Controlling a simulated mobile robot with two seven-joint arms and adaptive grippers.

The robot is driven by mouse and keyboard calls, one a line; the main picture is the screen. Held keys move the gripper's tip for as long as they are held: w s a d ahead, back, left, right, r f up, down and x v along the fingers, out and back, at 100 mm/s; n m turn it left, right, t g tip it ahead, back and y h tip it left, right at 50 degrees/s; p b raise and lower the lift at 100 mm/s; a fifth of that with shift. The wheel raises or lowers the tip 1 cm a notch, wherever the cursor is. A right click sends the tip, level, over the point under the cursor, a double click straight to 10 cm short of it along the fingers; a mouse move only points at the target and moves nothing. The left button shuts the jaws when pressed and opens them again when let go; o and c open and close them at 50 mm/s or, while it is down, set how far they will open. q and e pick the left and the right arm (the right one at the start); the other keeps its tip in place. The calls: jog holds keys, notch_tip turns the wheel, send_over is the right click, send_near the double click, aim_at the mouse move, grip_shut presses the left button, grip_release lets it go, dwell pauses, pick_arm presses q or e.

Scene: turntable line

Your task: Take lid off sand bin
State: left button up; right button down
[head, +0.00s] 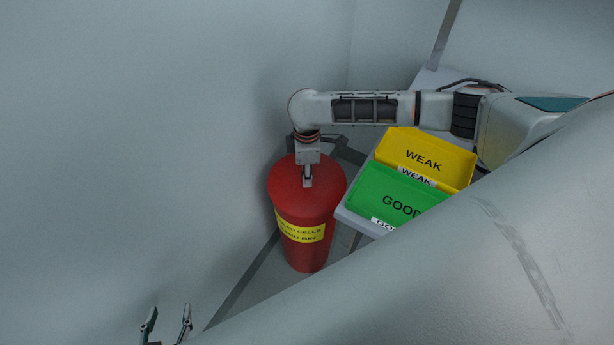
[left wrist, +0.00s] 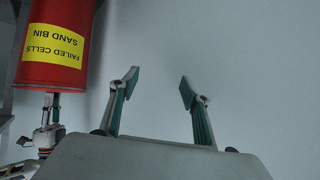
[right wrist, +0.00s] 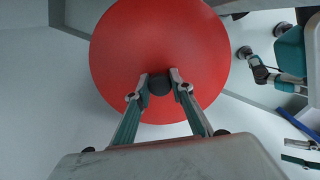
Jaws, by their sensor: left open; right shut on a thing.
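The red sand bin (head: 304,252) stands on the floor in the head view, with a yellow label. Its round red lid (head: 325,195) is on top, with no gap that I can make out. My right gripper (head: 307,182) points down at the lid's middle. In the right wrist view my right gripper (right wrist: 160,82) is shut on the dark knob (right wrist: 159,87) of the lid (right wrist: 125,55). My left gripper (head: 168,322) is open and empty at the lower left, apart from the bin. The left wrist view shows its fingers (left wrist: 160,84) spread and the bin (left wrist: 55,75) upside down at upper left.
A yellow WEAK tray (head: 455,165) and a green GOOD tray (head: 365,185) sit on a grey table (head: 350,220) right beside the bin. Pale walls (head: 150,130) close in on the left and behind. Floor in front of the bin is partly hidden by my body.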

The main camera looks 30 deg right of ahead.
pick_arm(q)
notch_tip(320, 180, up, 11)
jog(key=p, duration=1)
pick_arm(e)
notch_tip(320, 180, up, 26)
jog(key=r, duration=0.1)
pick_arm(q)
jog(key=f+b, duration=0.4)
jog(key=shift+w+d+f+b, duration=0.25)
jog(key=shift+w+f+b, duration=0.1)
jog(key=shift+w, duration=0.05)
pick_arm(e)
jog(key=s+a+r+m, duration=0.1)
jog(key=s+r+m, duration=0.3)
jog(key=m, duration=0.9)
jog(key=shift+s+a+r, duration=0.2)
jog(key=shift+s+a, duration=0.05)
jog(key=shift+s, duration=0.9)
pick_arm(q)
jog(key=shift+s, duration=0.1)
pick_arm(e)
jog(key=shift+s+f, duration=0.1)
